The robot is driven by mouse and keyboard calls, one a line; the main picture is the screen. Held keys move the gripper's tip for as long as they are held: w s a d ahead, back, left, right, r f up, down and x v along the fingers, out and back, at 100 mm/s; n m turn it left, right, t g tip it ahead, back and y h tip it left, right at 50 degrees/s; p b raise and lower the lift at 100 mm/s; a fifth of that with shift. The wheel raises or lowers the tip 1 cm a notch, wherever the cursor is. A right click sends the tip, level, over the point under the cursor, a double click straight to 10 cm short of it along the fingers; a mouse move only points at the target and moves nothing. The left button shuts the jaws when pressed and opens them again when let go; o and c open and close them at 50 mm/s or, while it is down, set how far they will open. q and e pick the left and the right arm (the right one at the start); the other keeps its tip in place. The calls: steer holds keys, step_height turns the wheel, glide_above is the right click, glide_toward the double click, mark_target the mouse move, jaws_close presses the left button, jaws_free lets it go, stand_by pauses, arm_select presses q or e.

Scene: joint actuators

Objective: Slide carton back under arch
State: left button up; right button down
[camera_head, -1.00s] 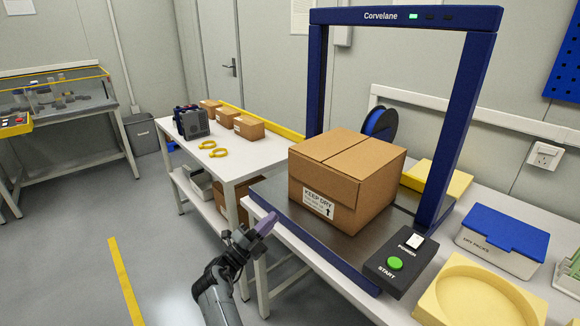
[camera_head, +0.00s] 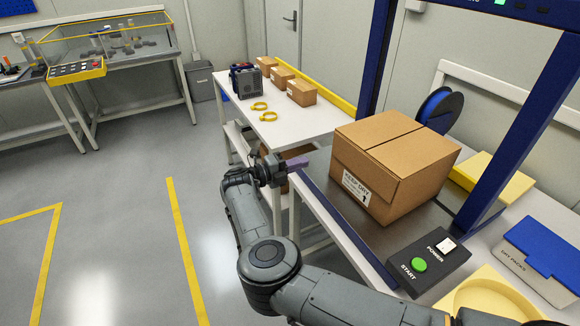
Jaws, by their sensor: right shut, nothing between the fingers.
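The brown taped carton (camera_head: 392,165) sits upright on the dark metal bed (camera_head: 322,182) of the blue arch machine. Its "KEEP DRY" label (camera_head: 356,188) faces the front left. The arch's left post (camera_head: 378,55) rises behind the carton, and its right post (camera_head: 528,135) stands to the carton's right. The top bar (camera_head: 515,9) is cut off by the picture's upper edge. My right gripper (camera_head: 298,163) is shut and empty, its purple fingers pointing right at the bed's left edge. A gap shows between it and the carton. My left gripper is out of view.
A control box with a green START button (camera_head: 419,264) and POWER switch (camera_head: 446,245) sits at the bed's front right. A yellow block (camera_head: 492,180) and a blue-lidded box (camera_head: 545,250) are further right. A side table (camera_head: 290,128) holds small cartons behind the gripper.

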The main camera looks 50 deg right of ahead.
mark_target(332, 154)
steer(key=x, duration=0.8)
steer(key=shift+s+d+b, duration=0.1)
steer(key=shift+d+b, duration=0.05)
steer(key=shift+b, duration=0.15)
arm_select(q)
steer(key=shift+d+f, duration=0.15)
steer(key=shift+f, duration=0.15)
arm_select(e)
steer(key=shift+d, duration=0.1)
